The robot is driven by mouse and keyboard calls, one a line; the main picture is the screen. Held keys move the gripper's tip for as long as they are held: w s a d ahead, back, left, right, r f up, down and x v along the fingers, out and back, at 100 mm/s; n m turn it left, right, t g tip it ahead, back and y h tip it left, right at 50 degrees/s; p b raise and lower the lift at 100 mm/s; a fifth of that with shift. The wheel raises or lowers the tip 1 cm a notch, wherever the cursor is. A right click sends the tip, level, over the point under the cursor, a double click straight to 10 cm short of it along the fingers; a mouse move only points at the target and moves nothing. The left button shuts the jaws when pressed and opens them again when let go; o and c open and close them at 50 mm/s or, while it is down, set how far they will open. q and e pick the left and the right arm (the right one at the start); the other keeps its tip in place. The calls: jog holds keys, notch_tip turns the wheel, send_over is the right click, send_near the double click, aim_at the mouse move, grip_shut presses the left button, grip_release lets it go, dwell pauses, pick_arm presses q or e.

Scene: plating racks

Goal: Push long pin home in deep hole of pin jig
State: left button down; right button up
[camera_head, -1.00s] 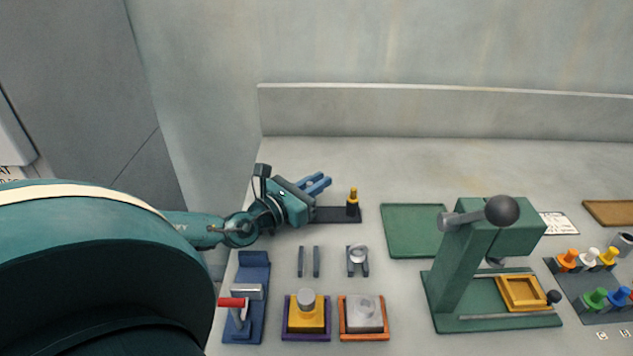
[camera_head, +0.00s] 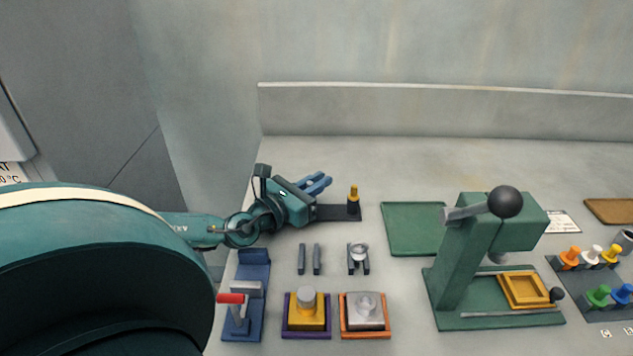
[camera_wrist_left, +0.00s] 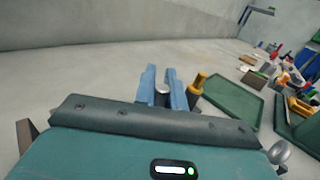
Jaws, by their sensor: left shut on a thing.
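My left gripper (camera_head: 318,182) reaches in from the left, with its blue fingers over the far left end of the dark pin jig (camera_head: 328,214). My right gripper is out of view.
A green mat (camera_head: 413,228) lies right of the jig, with a green lever press (camera_head: 462,260) beyond it. In front are grey brackets (camera_head: 309,259), a yellow block (camera_head: 307,316), a silver block (camera_head: 364,311) and a blue toggle fixture (camera_head: 250,290). The bench behind the jig is clear.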

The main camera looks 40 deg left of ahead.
pick_arm(q)
jog(key=shift+s+d+f, duration=0.1)
jog(key=shift+s+f, duration=0.15)
jog(key=shift+f, duration=0.4)
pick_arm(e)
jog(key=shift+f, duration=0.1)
pick_arm(q)
jog(key=shift+w+r+p, duration=0.2)
jog(key=shift+r+p, duration=0.2)
jog(key=shift+p, duration=0.2)
jog(key=shift+r+p, duration=0.7)
jog(key=shift+r, duration=0.6)
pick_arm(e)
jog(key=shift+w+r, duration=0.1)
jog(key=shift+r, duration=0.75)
pick_arm(q)
jog(key=shift+p, duration=0.3)
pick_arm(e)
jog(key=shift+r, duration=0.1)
pick_arm(q)
jog(key=shift+f, duration=0.15)
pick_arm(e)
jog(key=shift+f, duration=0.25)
pick_arm(q)
jog(key=shift+f+b, duration=0.35)
jog(key=shift+b, duration=0.1)
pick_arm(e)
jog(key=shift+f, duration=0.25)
